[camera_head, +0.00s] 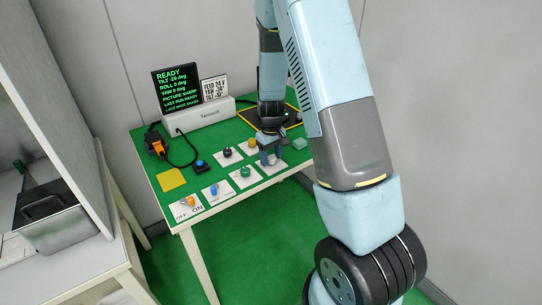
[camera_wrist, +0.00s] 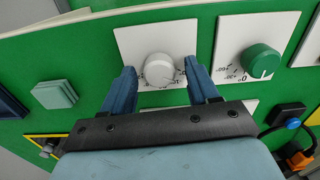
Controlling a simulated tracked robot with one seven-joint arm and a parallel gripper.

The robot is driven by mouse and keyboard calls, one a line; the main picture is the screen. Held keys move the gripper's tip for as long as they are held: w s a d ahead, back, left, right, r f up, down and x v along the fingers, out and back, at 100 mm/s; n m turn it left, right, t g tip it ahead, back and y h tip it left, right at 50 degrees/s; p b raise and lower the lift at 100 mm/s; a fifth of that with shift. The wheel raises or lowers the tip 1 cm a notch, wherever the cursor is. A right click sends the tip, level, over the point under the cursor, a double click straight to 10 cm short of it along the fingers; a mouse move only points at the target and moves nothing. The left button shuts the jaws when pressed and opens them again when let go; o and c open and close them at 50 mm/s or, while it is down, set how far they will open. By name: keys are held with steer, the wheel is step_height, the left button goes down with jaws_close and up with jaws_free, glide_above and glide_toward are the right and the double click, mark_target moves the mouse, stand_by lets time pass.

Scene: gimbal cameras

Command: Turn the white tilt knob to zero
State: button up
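The white tilt knob (camera_wrist: 158,66) sits on a white scale card (camera_wrist: 128,40) in the wrist view. My gripper (camera_wrist: 161,80) is open, with one blue finger on each side of the knob and gaps showing between fingers and knob. Whether the fingertips reach down to the card is unclear. Part of the scale is hidden, and the knob's pointer is hard to make out. In the head view my gripper (camera_head: 267,158) is over the table's front right part and mostly hides the knob. The display (camera_head: 177,88) reads TILT -20 deg, ROLL 0 deg, YAW 0 deg.
A green knob (camera_wrist: 259,62) on its own card is close to the right of the white one in the wrist view. A pale green block (camera_wrist: 55,94) is to the left. A blue button (camera_head: 200,163) and other knobs and switches stand on the green table (camera_head: 150,150).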

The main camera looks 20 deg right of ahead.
steer(key=c, duration=1)
